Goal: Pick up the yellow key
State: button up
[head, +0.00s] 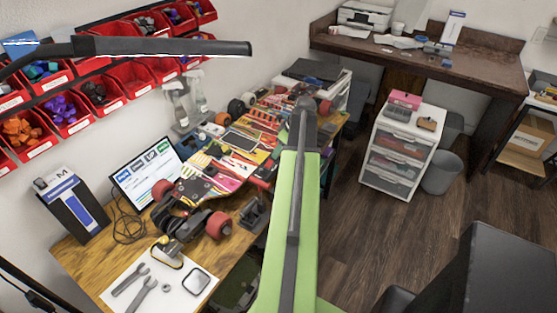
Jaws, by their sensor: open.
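I cannot make out a yellow key for certain. A small yellow-edged item (167,256) lies at the top of the white sheet (122,276) on the near end of the wooden workbench, too small to identify. My green arm reaches up the middle of the head view, over the right side of the bench. My gripper (305,104) is the dark end of it, open and seen from behind. Its fingers are hard to make out and nothing shows held. It is far up and right of the yellow-edged item. The arm hides part of the bench's right edge.
A colourful skateboard deck (200,190) with red wheels lies across the bench. Wrenches (138,289) lie on the sheet. A monitor (146,178) and red bins (74,112) are along the wall. A white drawer unit (399,150) stands right; the floor between is clear.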

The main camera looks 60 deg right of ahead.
grip_shut()
jog(key=shift+r, duration=0.1)
dwell(0.4)
jog(key=shift+r+p, duration=0.65)
jog(key=shift+p, duration=0.2)
notch_tip(320, 180, up, 4)
jog(key=p, duration=0.4)
jog(key=shift+s+d, duration=0.1)
jog(key=s+d+r+p, duration=0.5)
jog(key=s+d, duration=0.3)
jog(key=shift+s+r+p, duration=0.15)
jog(key=shift+r+p, duration=0.15)
